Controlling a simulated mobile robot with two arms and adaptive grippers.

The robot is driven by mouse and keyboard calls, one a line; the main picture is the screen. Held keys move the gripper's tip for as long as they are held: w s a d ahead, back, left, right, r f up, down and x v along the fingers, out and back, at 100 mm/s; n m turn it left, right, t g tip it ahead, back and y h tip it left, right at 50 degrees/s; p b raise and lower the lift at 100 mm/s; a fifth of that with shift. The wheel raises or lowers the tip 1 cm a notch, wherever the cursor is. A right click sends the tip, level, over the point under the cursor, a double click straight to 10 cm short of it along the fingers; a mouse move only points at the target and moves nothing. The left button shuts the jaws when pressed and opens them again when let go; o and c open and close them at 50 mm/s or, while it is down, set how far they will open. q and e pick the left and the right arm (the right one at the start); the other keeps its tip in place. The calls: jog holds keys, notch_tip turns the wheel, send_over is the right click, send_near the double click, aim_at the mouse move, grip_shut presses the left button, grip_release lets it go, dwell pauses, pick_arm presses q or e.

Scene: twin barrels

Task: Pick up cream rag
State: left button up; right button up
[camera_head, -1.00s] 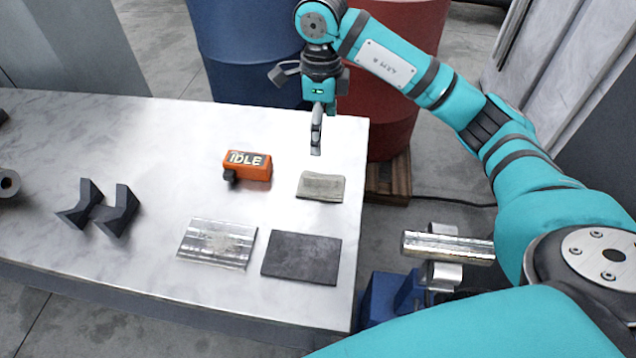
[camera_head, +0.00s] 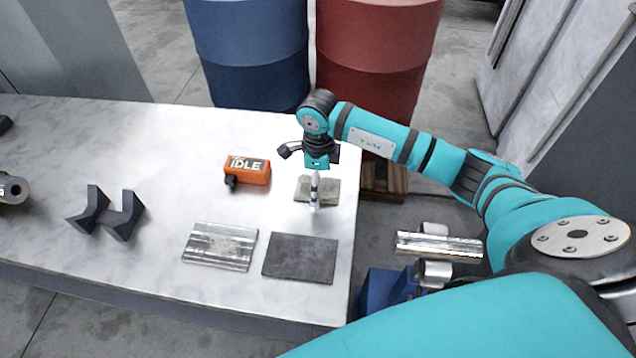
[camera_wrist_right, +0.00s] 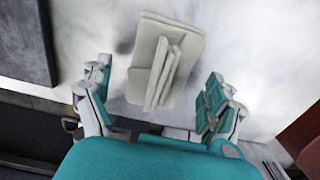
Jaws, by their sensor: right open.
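The cream rag (camera_head: 329,190) lies folded on the white marbled table (camera_head: 140,270), near its right edge. My right gripper (camera_head: 314,200) is above the rag in the head view and hides part of it. In the right wrist view the rag (camera_wrist_right: 165,65) shows a raised ridge of folds and lies ahead of and between the two spread fingers of my right gripper (camera_wrist_right: 155,100). The fingers are open and empty. My left gripper is not in view.
A dark plate (camera_head: 300,258) and a shiny metal plate (camera_head: 219,246) lie nearer. Black V-blocks (camera_head: 108,212) stand further left. Blue (camera_head: 250,55) and red (camera_head: 375,50) barrels stand behind the table.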

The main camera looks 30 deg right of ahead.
jog(key=shift+f, duration=0.3)
jog(key=c, duration=1.3)
jog(key=shift+r, duration=0.2)
jog(key=shift+r, duration=0.2)
jog(key=r+b, duration=0.1)
jog(key=a+r+b, duration=0.1)
jog(key=shift+r, duration=0.35)
jog(key=s+a+b, duration=0.1)
jog(key=a, duration=0.4)
jog(key=s+a+r+b, duration=0.1)
jog(key=a, duration=0.3)
jog(key=s+a+b, duration=0.1)
jog(key=a+b, duration=0.1)
jog(key=a, duration=0.3)
jog(key=shift+s+a+r, duration=0.1)
jog(key=shift+a+r, duration=0.25)
